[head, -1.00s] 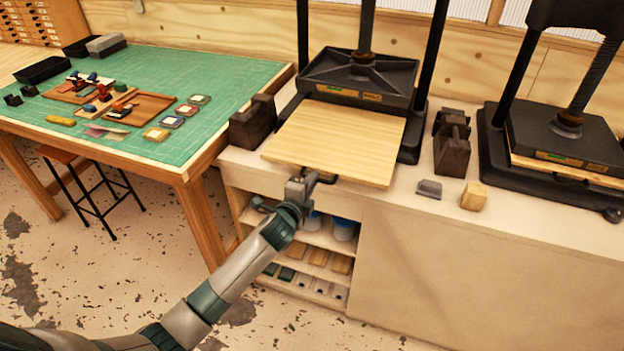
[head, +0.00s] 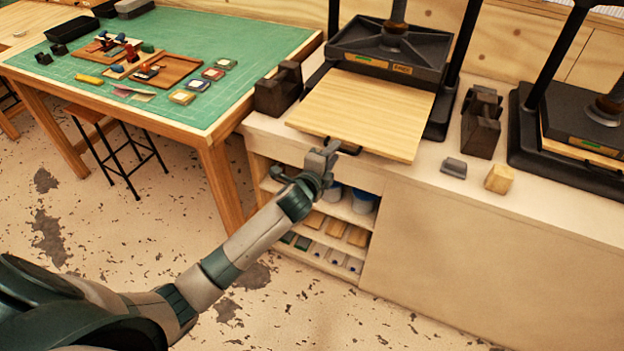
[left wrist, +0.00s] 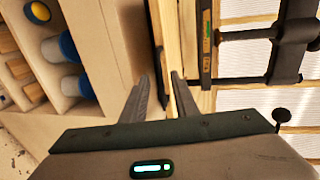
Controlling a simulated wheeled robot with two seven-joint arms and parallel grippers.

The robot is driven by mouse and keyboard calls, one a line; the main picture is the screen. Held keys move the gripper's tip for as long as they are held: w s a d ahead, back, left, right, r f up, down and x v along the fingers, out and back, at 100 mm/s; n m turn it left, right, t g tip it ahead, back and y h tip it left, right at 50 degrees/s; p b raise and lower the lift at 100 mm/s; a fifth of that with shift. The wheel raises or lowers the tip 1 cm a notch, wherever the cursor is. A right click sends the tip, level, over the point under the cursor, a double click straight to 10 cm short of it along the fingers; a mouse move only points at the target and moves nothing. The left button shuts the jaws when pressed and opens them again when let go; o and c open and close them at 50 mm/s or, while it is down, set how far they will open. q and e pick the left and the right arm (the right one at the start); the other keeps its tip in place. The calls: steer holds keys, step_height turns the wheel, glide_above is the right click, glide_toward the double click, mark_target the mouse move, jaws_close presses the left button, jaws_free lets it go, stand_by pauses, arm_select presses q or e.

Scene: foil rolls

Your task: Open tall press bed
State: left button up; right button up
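The tall press (head: 388,45) stands on the cabinet at the back centre. Its pale wooden bed (head: 365,110) sticks well out of the front, towards me. A dark handle (head: 345,148) sits at the middle of the bed's front edge. My left gripper (head: 328,158) is at this handle, near its left part. In the left wrist view the fingers (left wrist: 162,88) stand apart, with the bed's edge (left wrist: 160,25) just beyond them. A dark strip shows between the fingertips; I cannot tell whether they touch it. My right gripper is not in view.
A second, lower press (head: 580,120) stands at the right. Dark metal blocks (head: 278,92) (head: 480,125) flank the tall press. A small wooden block (head: 499,179) sits near the counter edge. Open shelves (head: 330,225) lie below the bed. A green-topped table (head: 230,45) is at the left.

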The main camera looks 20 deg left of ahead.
arm_select(q)
steer(key=b+v, duration=0.3)
steer(key=v, duration=1.2)
steer(key=shift+s, duration=0.4)
